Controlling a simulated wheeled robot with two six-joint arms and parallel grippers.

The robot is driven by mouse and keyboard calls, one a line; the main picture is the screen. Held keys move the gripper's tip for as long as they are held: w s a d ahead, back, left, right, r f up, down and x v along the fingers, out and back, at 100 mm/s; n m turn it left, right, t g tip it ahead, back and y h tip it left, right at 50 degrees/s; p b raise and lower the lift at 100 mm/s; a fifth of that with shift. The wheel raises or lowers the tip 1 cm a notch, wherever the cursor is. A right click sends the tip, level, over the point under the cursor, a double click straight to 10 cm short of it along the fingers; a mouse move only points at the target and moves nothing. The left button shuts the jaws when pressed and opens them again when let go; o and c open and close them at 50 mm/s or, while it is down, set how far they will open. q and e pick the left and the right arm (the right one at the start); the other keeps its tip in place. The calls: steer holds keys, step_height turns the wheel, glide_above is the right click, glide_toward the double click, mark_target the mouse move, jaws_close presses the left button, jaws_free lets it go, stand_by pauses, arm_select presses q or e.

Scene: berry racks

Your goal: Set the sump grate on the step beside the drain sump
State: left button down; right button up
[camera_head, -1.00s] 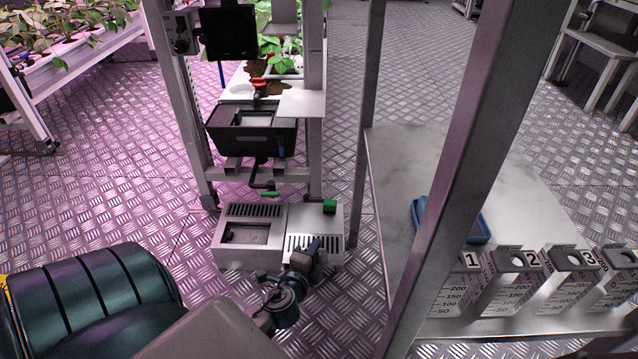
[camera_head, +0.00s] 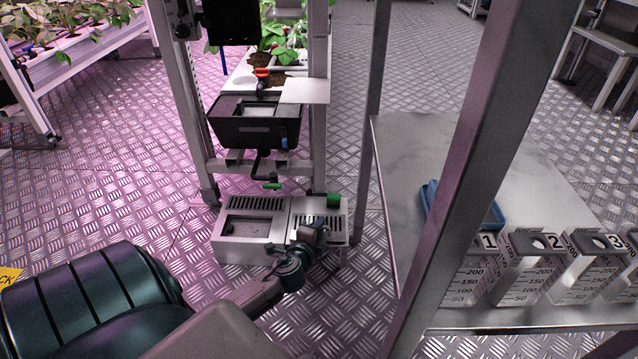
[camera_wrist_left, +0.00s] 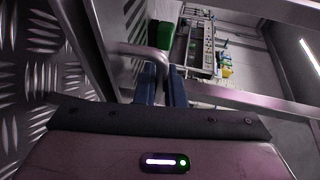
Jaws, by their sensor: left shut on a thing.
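The drain sump (camera_head: 230,245) is a low grey metal box on the floor, with a row of slots at the back and a square opening in its top. The step (camera_head: 300,205) adjoins it on the right. The slotted sump grate (camera_head: 311,220) shows over the step, partly hidden by my left gripper (camera_head: 318,228). I cannot tell whether it touches the step. In the left wrist view, the blue fingers of my left gripper (camera_wrist_left: 160,75) are shut on a bent grey handle (camera_wrist_left: 128,49). My right gripper is out of view.
A green block (camera_head: 333,200) sits at the step's back right corner. A rack with a black basin (camera_head: 255,130) stands behind. A metal post (camera_head: 470,150) and a table (camera_head: 420,150) with a blue tray (camera_head: 488,217) and several numbered measuring cups stand to the right.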

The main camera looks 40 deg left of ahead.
arm_select(q)
steer(key=shift+r, duration=0.1)
steer(key=c, duration=1.5)
jaws_free()
steer(key=shift+r, duration=0.1)
steer(key=shift+p+v, duration=1.65)
steer(key=shift+v, duration=4.35)
